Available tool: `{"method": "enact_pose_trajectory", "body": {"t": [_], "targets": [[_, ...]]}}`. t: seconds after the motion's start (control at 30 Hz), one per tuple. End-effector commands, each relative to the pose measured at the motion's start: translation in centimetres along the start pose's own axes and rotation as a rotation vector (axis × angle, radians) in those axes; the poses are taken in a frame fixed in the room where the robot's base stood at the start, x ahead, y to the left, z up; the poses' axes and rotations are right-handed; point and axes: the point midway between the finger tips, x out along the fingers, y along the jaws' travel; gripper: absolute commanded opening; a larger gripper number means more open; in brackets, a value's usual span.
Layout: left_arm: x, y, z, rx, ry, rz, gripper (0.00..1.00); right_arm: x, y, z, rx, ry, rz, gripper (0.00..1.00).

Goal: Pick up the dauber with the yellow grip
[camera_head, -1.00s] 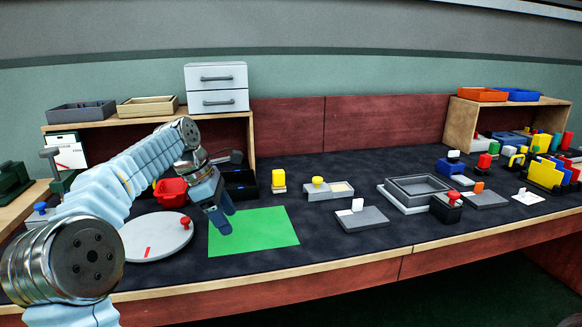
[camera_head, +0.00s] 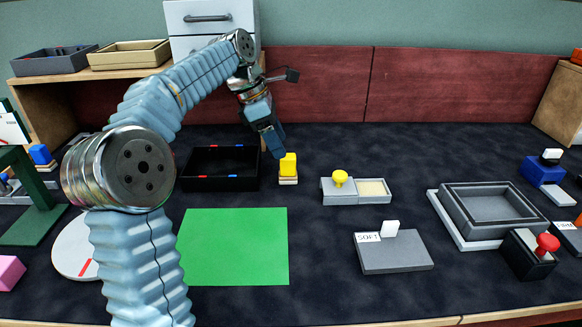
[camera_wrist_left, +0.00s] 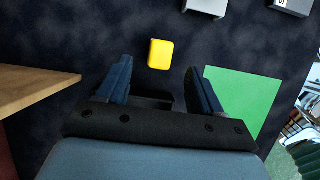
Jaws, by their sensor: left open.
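A yellow block-shaped grip on a pale base (camera_head: 288,165) stands on the dark mat, just behind the green sheet. In the left wrist view the yellow grip (camera_wrist_left: 160,54) shows from above, ahead of and between the finger tips. My left gripper (camera_head: 274,143) is open and empty, just above and beside the yellow grip at its left, not closed on it. Its two fingers also show apart in the left wrist view (camera_wrist_left: 157,80). A second yellow grip, a round knob (camera_head: 340,178), stands on a grey tray (camera_head: 341,197) to the right. My right gripper is not in view.
A black tray (camera_head: 192,171) lies left of the yellow block. The green sheet (camera_head: 234,247) lies in front. A grey block marked SOFT (camera_head: 397,257) and a grey square frame (camera_head: 451,220) stand to the right. A wooden shelf (camera_head: 45,103) is at the back left.

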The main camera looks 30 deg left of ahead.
Motion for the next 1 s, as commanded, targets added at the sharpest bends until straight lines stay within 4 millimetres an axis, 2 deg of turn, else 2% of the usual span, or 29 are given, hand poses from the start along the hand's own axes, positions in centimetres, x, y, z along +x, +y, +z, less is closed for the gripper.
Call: {"method": "enact_pose_trajectory", "body": {"t": [0.03, 0.1, 0.33, 0.6, 0.87, 1.0], "targets": [[1.3, -0.1, -0.1, 0.0, 0.001, -0.003, 0.66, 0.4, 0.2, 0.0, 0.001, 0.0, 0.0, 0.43], [2.4, 0.0, -0.1, -0.001, 0.001, -0.002, 0.66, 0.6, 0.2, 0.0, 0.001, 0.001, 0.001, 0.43], [4.4, 0.0, -0.1, 0.0, 0.0, -0.001, 0.66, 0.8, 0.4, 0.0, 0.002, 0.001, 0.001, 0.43], [8.3, 0.0, -0.1, 0.0, 0.001, -0.001, 0.66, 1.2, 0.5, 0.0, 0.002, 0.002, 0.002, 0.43], [8.8, 0.0, -0.1, 0.0, 0.0, 0.001, 0.66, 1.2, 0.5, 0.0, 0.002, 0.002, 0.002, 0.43], [8.7, 0.0, -0.1, 0.0, 0.0, 0.001, 0.48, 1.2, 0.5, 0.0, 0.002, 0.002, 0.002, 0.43]]}}
